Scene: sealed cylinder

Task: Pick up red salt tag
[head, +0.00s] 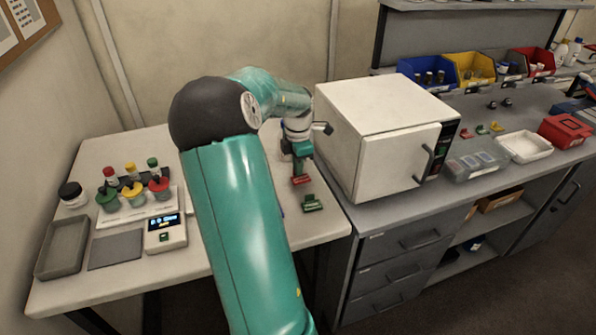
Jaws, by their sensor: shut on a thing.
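A small red tag (301,181) with pale lettering is at the tip of my gripper (300,170), over the right part of the white table. My gripper points down and is shut on the red tag. The fingers are small here, and I cannot tell whether the tag touches the table or is just above it. A green tag (312,204) lies on the table just in front of the red one, near the table's right edge. My arm hides the middle of the table.
A white oven-like box (375,140) stands close to the right of my gripper on a grey bench. At left are a rack with coloured-cap vials (132,208), a scale (166,234), a grey tray (62,248) and a dark-lidded jar (72,194).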

